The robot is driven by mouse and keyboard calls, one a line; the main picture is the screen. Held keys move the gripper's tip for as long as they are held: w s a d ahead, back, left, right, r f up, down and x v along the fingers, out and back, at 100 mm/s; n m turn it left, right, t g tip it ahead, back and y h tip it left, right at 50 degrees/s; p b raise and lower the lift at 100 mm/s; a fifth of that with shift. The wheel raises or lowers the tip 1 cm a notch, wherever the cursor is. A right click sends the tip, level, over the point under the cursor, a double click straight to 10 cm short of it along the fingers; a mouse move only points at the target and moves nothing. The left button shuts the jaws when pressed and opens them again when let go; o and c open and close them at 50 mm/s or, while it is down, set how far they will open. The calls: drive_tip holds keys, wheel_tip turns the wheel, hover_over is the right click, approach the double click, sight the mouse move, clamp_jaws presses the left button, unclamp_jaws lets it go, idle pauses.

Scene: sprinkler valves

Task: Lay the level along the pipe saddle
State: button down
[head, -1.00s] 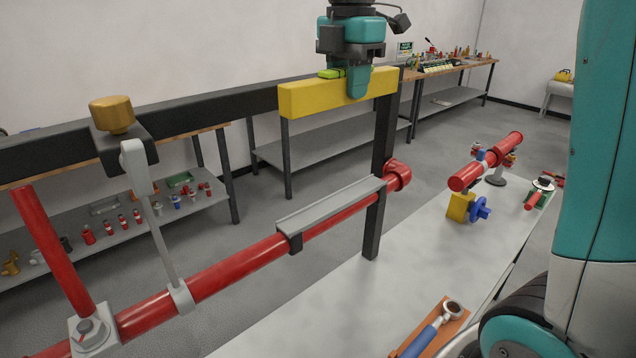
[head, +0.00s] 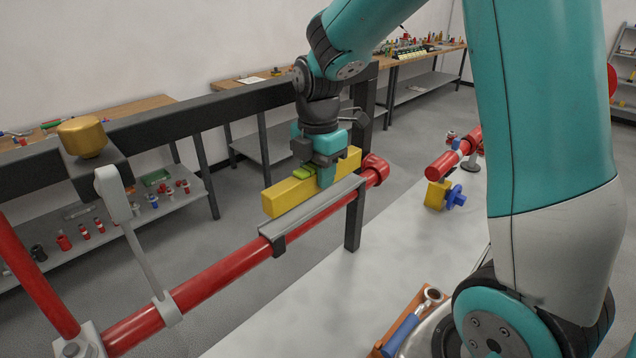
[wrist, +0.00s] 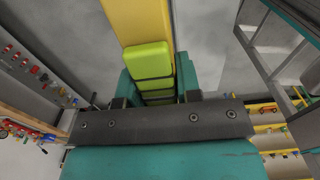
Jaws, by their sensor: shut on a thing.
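The level is a long yellow bar (head: 286,199) with a lime-green block (head: 303,172) on its upper side. My gripper (head: 326,176) is shut on the level near its middle. The wrist view also shows the level (wrist: 140,20) running away between the jaws. The pipe saddle is a grey channel (head: 312,208) on top of the red pipe (head: 222,273). The level is roughly parallel to the saddle and just behind or above it in the head view. I cannot tell whether they touch.
A black beam (head: 222,108) runs behind the pipe, with a black post (head: 355,220) at its right. A brass cap (head: 83,137) sits on the beam. A wrench (head: 410,325) lies on an orange tray on the pale bench. Shelves with small fittings stand behind.

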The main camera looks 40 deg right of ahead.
drive_tip(key=shift+f, duration=1.6)
drive_tip(key=c, duration=0.8)
unclamp_jaws()
drive_tip(key=shift+f, duration=0.1)
wheel_tip(320, 180, up, 12)
drive_tip(key=shift+r+b, duration=0.1)
drive_tip(key=shift+b, duration=0.75)
drive_tip(key=s+a+f+m+y, duration=0.2)
drive_tip(key=s+a+m, duration=0.4)
drive_tip(key=s+a, duration=0.2)
drive_tip(key=s+a+f+m+y, duration=0.1)
drive_tip(key=s+a+m+y, duration=0.1)
drive_tip(key=s+a+m, duration=0.5)
drive_tip(key=s+a, duration=0.2)
drive_tip(key=s, duration=0.3)
drive_tip(key=shift+s+f, duration=0.35)
drive_tip(key=shift+s, duration=0.05)
